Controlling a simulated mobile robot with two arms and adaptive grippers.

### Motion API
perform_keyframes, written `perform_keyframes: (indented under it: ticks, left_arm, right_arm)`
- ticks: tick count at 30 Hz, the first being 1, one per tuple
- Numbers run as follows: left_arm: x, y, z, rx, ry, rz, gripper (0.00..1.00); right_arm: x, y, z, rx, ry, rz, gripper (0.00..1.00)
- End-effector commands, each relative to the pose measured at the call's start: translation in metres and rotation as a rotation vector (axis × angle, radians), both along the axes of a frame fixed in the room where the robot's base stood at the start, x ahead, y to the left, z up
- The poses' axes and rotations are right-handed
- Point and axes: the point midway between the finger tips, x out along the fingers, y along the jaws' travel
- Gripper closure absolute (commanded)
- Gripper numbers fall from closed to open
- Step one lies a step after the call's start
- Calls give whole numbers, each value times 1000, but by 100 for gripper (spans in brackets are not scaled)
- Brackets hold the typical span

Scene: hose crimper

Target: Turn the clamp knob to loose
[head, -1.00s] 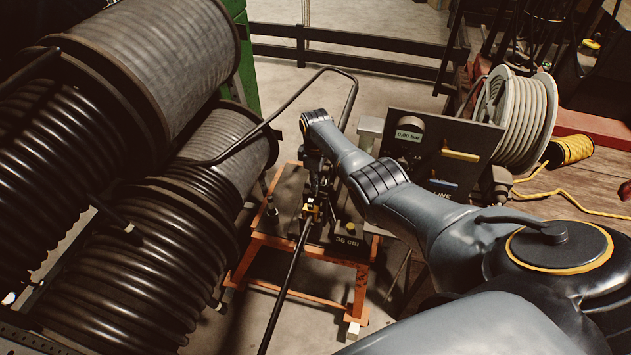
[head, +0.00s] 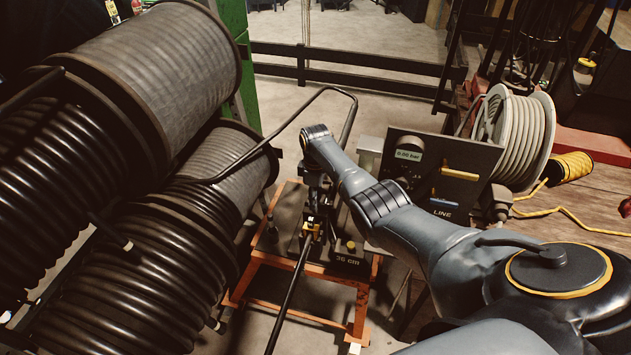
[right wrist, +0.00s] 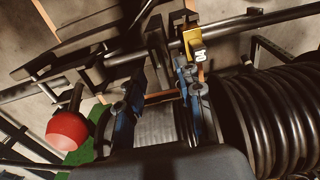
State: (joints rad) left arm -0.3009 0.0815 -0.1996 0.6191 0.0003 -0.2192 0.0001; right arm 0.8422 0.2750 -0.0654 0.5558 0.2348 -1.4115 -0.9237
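My right gripper (head: 316,190) hangs over the low crimping bench, mostly behind its own wrist in the head view. In the right wrist view its blue-padded fingers (right wrist: 160,78) stand apart, with a dark bar-like part showing between and beyond their tips. I cannot tell whether they touch it. A yellow part (head: 310,227) with a white mark sits on the dark hose or rod just beyond the fingers; it also shows in the right wrist view (right wrist: 193,41). A small yellow knob (head: 350,245) stands on the bench top. I cannot tell which part is the clamp knob. My left gripper is out of view.
The orange-framed bench (head: 262,263) is marked 36 cm. Black hose reels (head: 170,225) crowd its left side. A gauge panel (head: 465,175) reading 0.00 bar stands at right. A red ball handle (right wrist: 67,130) shows in the right wrist view. Floor is clear behind.

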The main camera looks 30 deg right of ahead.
Motion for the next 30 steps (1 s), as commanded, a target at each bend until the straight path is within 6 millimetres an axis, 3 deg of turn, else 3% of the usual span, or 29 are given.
perform_keyframes:
  ticks: [15,21,30]
  left_arm:
    - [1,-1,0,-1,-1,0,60]
    - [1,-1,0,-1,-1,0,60]
    - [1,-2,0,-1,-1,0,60]
  right_arm:
    - [0,0,92,-2,-3,0,64]
    - [0,0,107,0,0,1,64]
    - [-1,0,108,-1,1,0,64]
